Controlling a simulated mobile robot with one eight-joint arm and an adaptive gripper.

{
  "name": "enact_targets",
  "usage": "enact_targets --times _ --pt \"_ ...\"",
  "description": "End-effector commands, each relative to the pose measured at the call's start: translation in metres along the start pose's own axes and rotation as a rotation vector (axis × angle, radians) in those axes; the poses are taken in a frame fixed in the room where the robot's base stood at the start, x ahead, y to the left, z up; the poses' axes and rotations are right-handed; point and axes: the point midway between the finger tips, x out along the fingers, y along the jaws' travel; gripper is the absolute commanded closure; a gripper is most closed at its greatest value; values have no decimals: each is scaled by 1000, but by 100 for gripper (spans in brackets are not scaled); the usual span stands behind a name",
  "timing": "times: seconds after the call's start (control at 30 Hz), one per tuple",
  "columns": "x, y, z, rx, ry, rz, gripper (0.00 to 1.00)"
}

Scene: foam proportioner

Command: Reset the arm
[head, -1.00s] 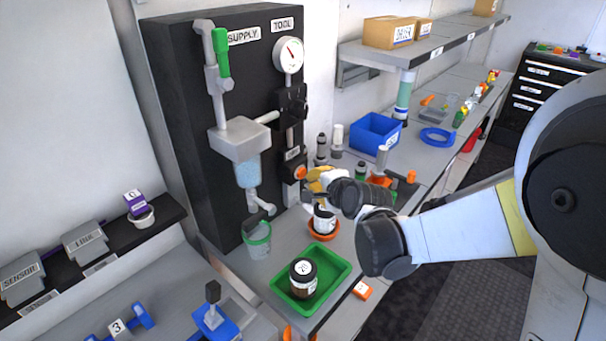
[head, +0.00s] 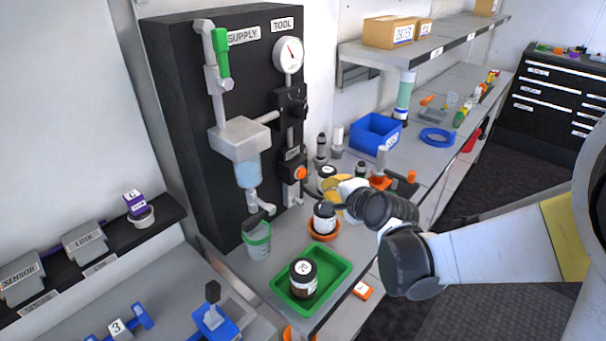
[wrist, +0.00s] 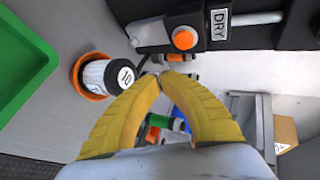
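My arm reaches in from the right in the head view. My gripper (head: 335,190) has yellow fingers and hangs over the bench, just behind and right of a jar marked 10 (head: 324,218). In the wrist view the two fingertips of my gripper (wrist: 171,77) come together with nothing visible held between them. The jar marked 10 (wrist: 106,76) stands in an orange dish (wrist: 84,75) left of the fingers, apart from them.
A green tray (head: 335,279) holds a dark jar marked 20 (head: 303,277). A green-rimmed beaker (head: 257,241) stands under the black supply panel (head: 180,130). A blue bin (head: 374,134) and an orange-based stand (head: 382,178) are behind my gripper. The floor at right is clear.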

Motion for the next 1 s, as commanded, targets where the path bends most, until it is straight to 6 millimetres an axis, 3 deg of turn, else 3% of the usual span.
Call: enact_targets --times 0.23,0.37,0.47,0.63,0.8,1.0 --pt "-1 0 0 -6 1 2 100" --pt "-19 -1 -4 -82 10 32 100" --pt "-51 0 -9 -220 20 87 100" --pt "-124 18 -19 -532 25 226 100" --pt "-197 52 -25 -828 -1 381 100" --pt "-261 94 -28 -1087 -58 534 100"
